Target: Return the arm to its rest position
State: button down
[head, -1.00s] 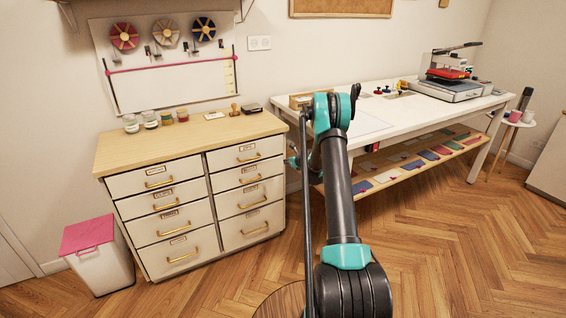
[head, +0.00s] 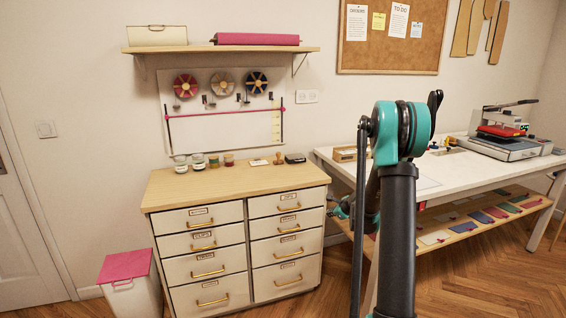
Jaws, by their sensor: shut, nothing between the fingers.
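My arm stands upright right of centre in the head view, with its teal and black elbow (head: 404,128) at the top. The dark link below the elbow runs down to the bottom edge. My gripper (head: 341,209) shows only in part, small and dark with teal, left of that link and in front of the drawer cabinet's right side. It is shut with nothing in it. The rest of the wrist is hidden behind the arm.
A drawer cabinet (head: 205,245) with jars and a stamp on top stands at the left, beside a pink-lidded bin (head: 128,280). A white table (head: 465,170) with a heat press (head: 508,140) and a lower shelf of swatches stands at the right. Wooden floor shows at the lower right.

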jog(key=s+a+r+n+g+h, duration=0.1)
jog(key=s+a+r+n+g, duration=0.15)
jog(key=s+n, duration=0.65)
jog(key=s+a+r+n+g, duration=0.1)
jog(key=s+a+r+n, duration=0.2)
jog(key=s, duration=1.1)
jog(key=s+d+f+n+g+h, duration=0.1)
jog(key=s+f+n, duration=0.1)
jog(key=s+n, duration=0.4)
jog(key=s+d+f+n+g+h, duration=0.1)
jog(key=s+n, duration=0.5)
jog(key=s, duration=0.9)
jog(key=shift+f+n+h, duration=0.3)
jog(key=shift+f, duration=0.05)
jog(key=shift+s, duration=0.1)
